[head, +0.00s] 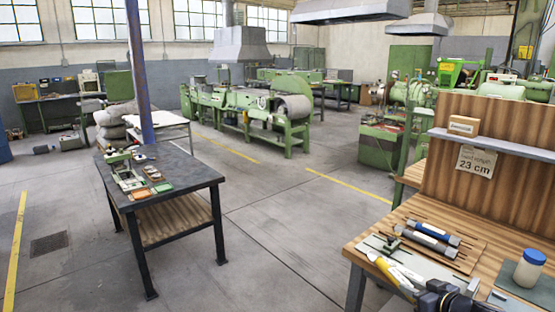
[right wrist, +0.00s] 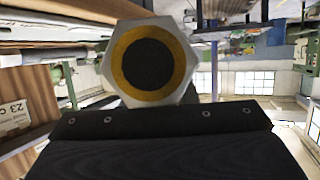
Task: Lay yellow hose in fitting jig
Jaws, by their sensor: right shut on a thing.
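The yellow hose (head: 388,270) shows at the front of the wooden workbench in the head view, partly hidden by my gripper. My right gripper (head: 418,286) is at the lower edge of the picture, shut on the hose. In the right wrist view a hexagonal metal end with a yellow ring and dark bore (right wrist: 155,65) faces the camera, above the dark gripper body. Two grey hose-like cylinders with dark and blue parts (head: 430,237) lie on a wooden board just behind. I cannot tell for certain which part is the fitting jig. My left gripper is not in view.
A white jar with a blue lid (head: 529,268) stands at the bench's right. A shelf (head: 500,145) with a small box (head: 463,125) and a "23 cm" sign (head: 476,162) are behind. A dark table (head: 190,175) with small parts stands left, with open floor between.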

